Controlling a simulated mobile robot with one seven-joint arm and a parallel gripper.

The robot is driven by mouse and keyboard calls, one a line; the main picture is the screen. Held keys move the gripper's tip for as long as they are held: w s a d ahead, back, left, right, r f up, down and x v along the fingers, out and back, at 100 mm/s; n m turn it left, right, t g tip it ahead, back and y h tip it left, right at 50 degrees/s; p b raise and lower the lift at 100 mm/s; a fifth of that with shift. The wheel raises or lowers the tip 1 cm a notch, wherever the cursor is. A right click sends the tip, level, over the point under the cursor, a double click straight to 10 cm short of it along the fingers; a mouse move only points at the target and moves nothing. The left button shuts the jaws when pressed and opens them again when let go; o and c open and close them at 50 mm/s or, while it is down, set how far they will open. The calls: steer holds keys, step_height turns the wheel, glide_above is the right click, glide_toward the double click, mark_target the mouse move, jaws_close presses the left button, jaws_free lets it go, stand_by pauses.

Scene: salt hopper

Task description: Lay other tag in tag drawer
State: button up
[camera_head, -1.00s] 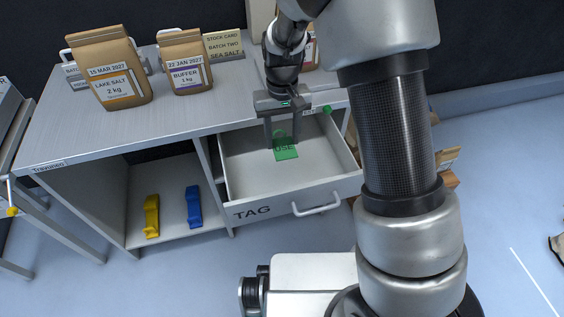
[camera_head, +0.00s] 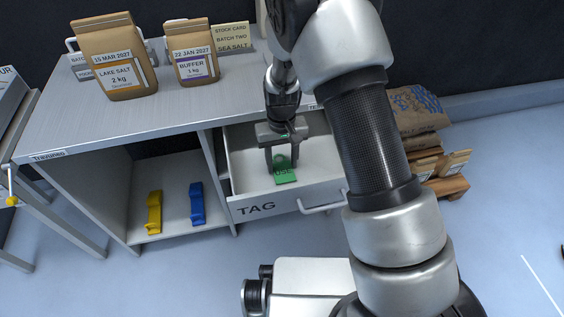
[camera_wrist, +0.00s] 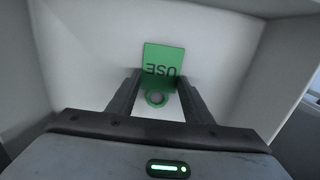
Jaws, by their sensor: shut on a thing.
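A green tag (camera_head: 285,177) marked USE is between the fingers of my gripper (camera_head: 282,166), inside the open drawer labelled TAG (camera_head: 258,208). In the wrist view the green tag (camera_wrist: 162,62) shows with its lettering upside down, and its ring end lies between the fingertips of my gripper (camera_wrist: 160,84). The fingers are shut on the tag near that ring. The pale drawer floor (camera_wrist: 95,50) is behind the tag. I cannot tell whether the tag touches the floor.
The bench top (camera_head: 140,115) carries a lake salt bag (camera_head: 112,60), a buffer bag (camera_head: 193,55) and a stock card (camera_head: 232,38). A yellow piece (camera_head: 154,212) and a blue piece (camera_head: 197,204) stand on the lower shelf. Bags (camera_head: 415,110) are stacked at the right.

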steer(key=o, duration=0.6)
steer(key=shift+f, duration=0.1)
steer(key=o, duration=0.4)
step_height(320, 180, up, 12)
steer(key=p, duration=0.3)
step_height(320, 180, up, 11)
steer(key=m+t, duration=0.1)
glide_above(282, 167)
steer(key=s+d, duration=0.2)
steer(key=d, duration=0.2)
steer(key=s+d+r+t, duration=0.1)
steer(key=s+d+r, duration=0.3)
steer(key=s, duration=0.2)
steer(key=s+d+r+m+t, duration=0.1)
steer(key=s+d+r+t, duration=0.1)
steer(key=s+d+r, duration=0.2)
steer(key=s+d+r+m+t, duration=0.1)
steer(key=s+d+r+t, duration=0.1)
steer(key=s+d+r, duration=0.2)
steer(key=shift+s+r, duration=0.3)
steer(key=shift+s, duration=0.5)
steer(key=shift+s+r, duration=0.35)
steer(key=shift+s, duration=0.45)
steer(key=shift+s+r, duration=0.3)
steer(key=shift+s, duration=0.5)
